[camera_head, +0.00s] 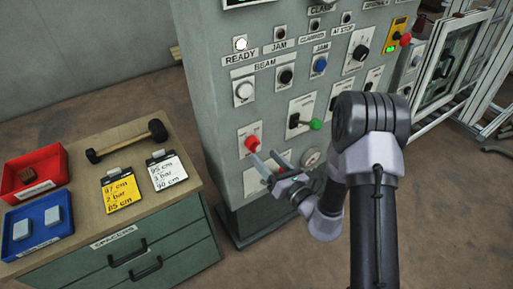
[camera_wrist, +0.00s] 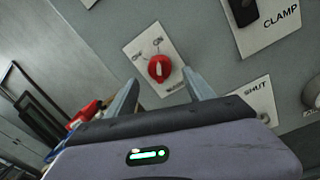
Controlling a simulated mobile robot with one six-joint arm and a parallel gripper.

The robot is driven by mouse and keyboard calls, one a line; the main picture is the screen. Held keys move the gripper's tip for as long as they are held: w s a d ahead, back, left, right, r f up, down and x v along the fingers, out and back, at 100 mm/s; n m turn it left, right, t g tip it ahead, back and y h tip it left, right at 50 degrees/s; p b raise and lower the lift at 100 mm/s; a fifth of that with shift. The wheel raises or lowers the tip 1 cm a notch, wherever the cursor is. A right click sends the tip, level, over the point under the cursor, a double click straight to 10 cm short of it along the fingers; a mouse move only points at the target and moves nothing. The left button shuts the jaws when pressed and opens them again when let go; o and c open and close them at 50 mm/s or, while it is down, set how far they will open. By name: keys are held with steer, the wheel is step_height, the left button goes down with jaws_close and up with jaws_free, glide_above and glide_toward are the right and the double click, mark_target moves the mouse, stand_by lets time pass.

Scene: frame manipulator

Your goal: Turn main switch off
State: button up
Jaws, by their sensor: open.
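A red knob on a small white plate (camera_wrist: 143,42) is on the grey control panel, low on its left side in the head view. The knob (camera_head: 252,143) also shows close up in the wrist view (camera_wrist: 160,68). Its plate has two position labels; one looks like ON, the other is hard to read. The knob has a pale pointer mark, and I cannot tell for sure which label it points to. My gripper (camera_head: 269,162) is open and empty just below the knob. In the wrist view the fingers stand on either side of the knob's lower edge, apart from it.
A green-ended lever (camera_head: 315,125) sticks out right of the knob. A bench at left holds a red tray (camera_head: 64,176), a blue tray (camera_head: 70,236), a mallet (camera_head: 125,142) and note cards.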

mark_target(257, 148)
steer(key=x, duration=0.5)
steer(key=shift+w+a, duration=0.2)
steer(key=shift+w, duration=0.05)
jaws_close()
steer(key=shift+n+b, duration=0.3)
steer(key=n+b, duration=0.2)
steer(key=n, duration=0.3)
steer(key=shift+f+n, duration=0.15)
steer(key=shift+n, duration=0.15)
steer(key=n+b, duration=0.4)
steer(key=n, duration=0.1)
steer(key=shift+n, duration=0.3)
steer(key=shift+h, duration=0.4)
